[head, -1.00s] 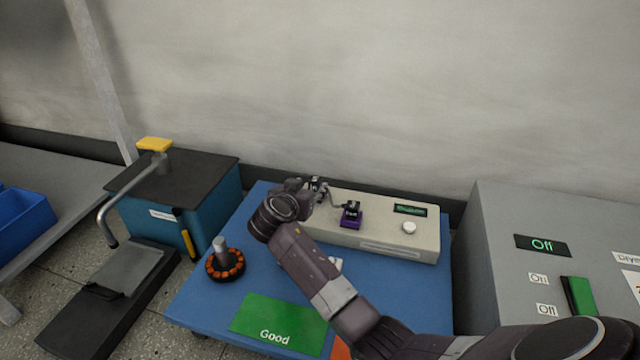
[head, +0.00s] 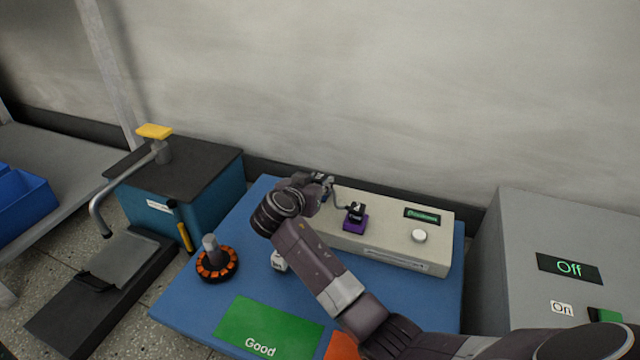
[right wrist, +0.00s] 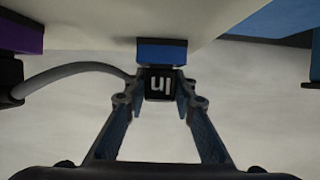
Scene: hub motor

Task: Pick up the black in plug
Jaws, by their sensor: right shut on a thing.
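The black in plug (right wrist: 160,84) shows in the right wrist view with white "In" lettering, upside down there. It is between the two fingers of my right gripper (right wrist: 159,92), which is shut on it. The plug sits right against a blue socket block (right wrist: 162,53) on the pale tester box (head: 385,246); I cannot tell how far it is seated. A grey cable (right wrist: 75,68) runs from it to the left. In the head view my right gripper (head: 326,186) is at the box's left end and hides the plug. My left gripper is not in view.
A black plug (head: 356,209) sits on a purple socket (head: 354,223). A hub motor (head: 217,261) with orange segments, a white plug (head: 279,261) and a green "Good" mat (head: 265,325) lie on the blue table (head: 190,305). A grey machine (head: 530,225) reading "Off" stands right.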

